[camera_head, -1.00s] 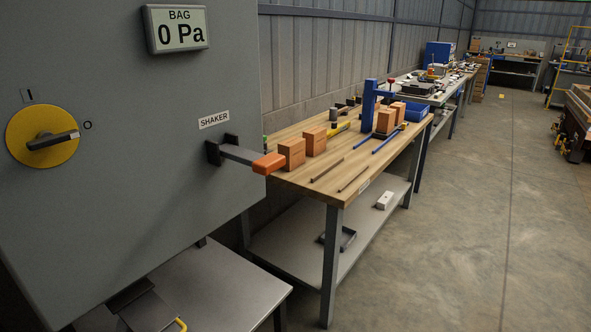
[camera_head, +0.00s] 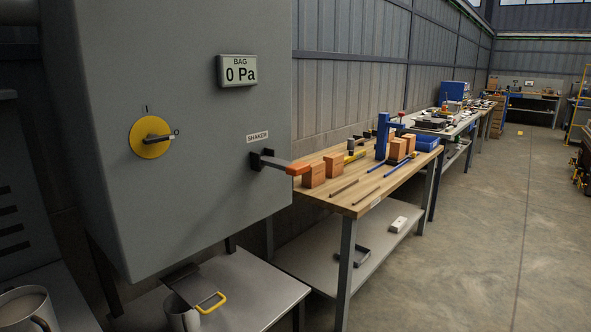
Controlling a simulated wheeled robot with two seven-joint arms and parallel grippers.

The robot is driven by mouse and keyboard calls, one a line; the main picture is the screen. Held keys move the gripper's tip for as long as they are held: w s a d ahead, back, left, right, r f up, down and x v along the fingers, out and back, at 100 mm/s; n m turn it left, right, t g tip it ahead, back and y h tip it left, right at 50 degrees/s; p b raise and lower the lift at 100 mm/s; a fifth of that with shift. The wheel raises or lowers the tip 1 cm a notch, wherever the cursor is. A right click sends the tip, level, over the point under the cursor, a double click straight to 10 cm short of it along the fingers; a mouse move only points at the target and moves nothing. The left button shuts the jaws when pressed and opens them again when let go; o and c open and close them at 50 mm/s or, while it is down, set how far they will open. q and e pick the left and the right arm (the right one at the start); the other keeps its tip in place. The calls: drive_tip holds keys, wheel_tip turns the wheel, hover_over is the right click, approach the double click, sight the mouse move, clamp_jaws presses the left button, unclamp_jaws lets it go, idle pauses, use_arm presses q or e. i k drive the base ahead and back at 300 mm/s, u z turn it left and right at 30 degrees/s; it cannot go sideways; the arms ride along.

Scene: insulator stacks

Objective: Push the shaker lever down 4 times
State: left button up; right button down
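The shaker lever (camera_head: 279,164) sticks out to the right from the front of a grey cabinet (camera_head: 190,210). It has a dark grey bar and an orange grip (camera_head: 298,168) at its tip, and it lies near level with a slight downward slant. A label reading SHAKER (camera_head: 258,137) is just above its mount. A display (camera_head: 238,71) above reads BAG 0 Pa. A yellow rotary switch (camera_head: 151,137) points to O. Neither of my grippers is in view.
A wooden workbench (camera_head: 352,188) with orange blocks, rods and a blue press stands behind the lever's tip. A low metal table (camera_head: 262,282) with a yellow handle (camera_head: 211,303) is below the cabinet. A metal container (camera_head: 26,308) is at bottom left.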

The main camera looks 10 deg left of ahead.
sight(294, 169)
drive_tip(key=u, duration=0.6)
drive_tip(key=i, duration=0.85)
drive_tip(key=u, duration=0.15)
